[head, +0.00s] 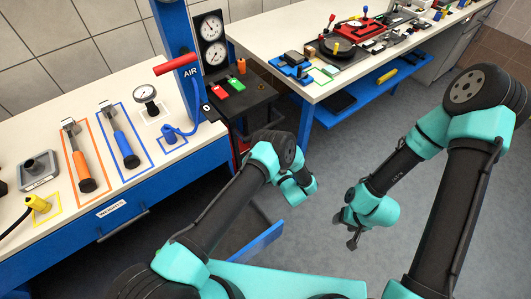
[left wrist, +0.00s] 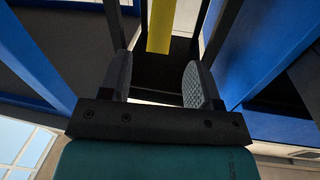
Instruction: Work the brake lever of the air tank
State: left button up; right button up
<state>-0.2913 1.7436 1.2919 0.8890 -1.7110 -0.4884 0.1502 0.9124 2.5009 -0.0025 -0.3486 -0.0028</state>
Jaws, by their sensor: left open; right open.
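A blue column (head: 178,30) marked AIR stands at the back left bench, with a red bar handle (head: 175,65) sticking out to its left. Two round gauges (head: 211,28) are beside it. I cannot tell for sure which part is the brake lever. My left gripper (left wrist: 157,82) is open in the left wrist view, with a yellow bar (left wrist: 160,25) beyond its fingers, apparently not gripped. In the head view the left wrist is low, right of the black control box, and its fingertips are hidden. My right gripper (head: 353,238) is open and empty over the floor.
The left bench (head: 100,83) holds outlined tools, a small gauge (head: 145,94) and a blue air hose fitting (head: 172,132). The right bench (head: 305,88) holds a red jig and blue parts.

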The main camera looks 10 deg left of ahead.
pick_arm(q)
jog(key=x, duration=0.8)
jog(key=shift+c, duration=0.4)
grip_shut()
